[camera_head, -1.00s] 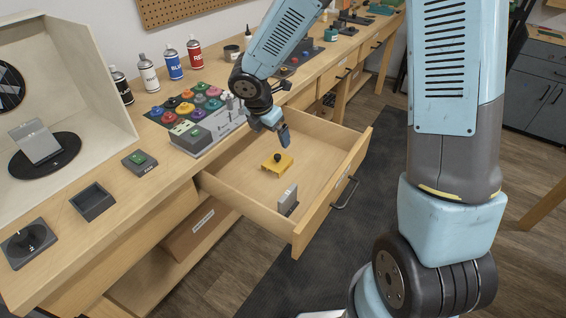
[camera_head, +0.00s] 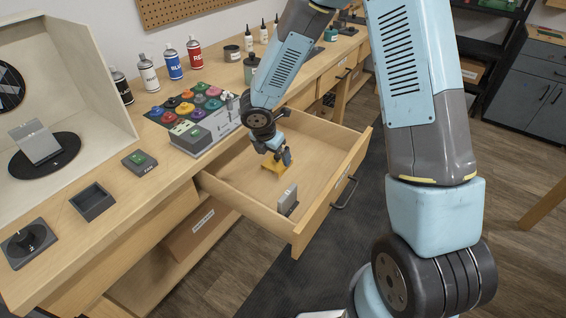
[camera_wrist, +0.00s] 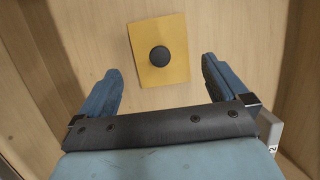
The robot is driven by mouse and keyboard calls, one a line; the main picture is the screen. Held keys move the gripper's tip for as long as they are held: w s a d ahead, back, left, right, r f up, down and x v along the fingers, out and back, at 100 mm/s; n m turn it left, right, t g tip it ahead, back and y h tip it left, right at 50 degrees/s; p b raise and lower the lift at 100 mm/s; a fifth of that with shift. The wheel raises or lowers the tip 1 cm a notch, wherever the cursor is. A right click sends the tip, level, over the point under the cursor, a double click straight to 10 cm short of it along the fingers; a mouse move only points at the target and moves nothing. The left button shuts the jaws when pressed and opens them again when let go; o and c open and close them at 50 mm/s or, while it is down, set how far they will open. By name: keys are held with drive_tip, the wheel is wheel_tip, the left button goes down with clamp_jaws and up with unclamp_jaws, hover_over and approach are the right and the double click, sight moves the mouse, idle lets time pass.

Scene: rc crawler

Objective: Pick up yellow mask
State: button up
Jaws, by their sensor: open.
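The yellow mask (camera_head: 272,168) is a small yellow plate lying on the floor of the open drawer (camera_head: 236,191). In the wrist view the mask (camera_wrist: 172,68) shows as a yellow rectangle with a round black knob (camera_wrist: 160,56) on top. My gripper (camera_head: 284,157) is low over the mask in the head view and hides part of it. In the wrist view my gripper (camera_wrist: 158,82) is open, with one blue finger on each side of the mask's lower part. The fingers look apart from it, and the knob lies just beyond the fingertips.
A grey upright piece (camera_head: 288,200) stands in the drawer near its front corner. The drawer walls enclose the mask.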

sight(276, 157)
drive_tip(key=shift+x, duration=2.35)
drive_tip(key=shift+d, duration=0.2)
drive_tip(key=shift+r, duration=0.1)
drive_tip(key=c, duration=1)
drive_tip(key=shift+r, duration=0.1)
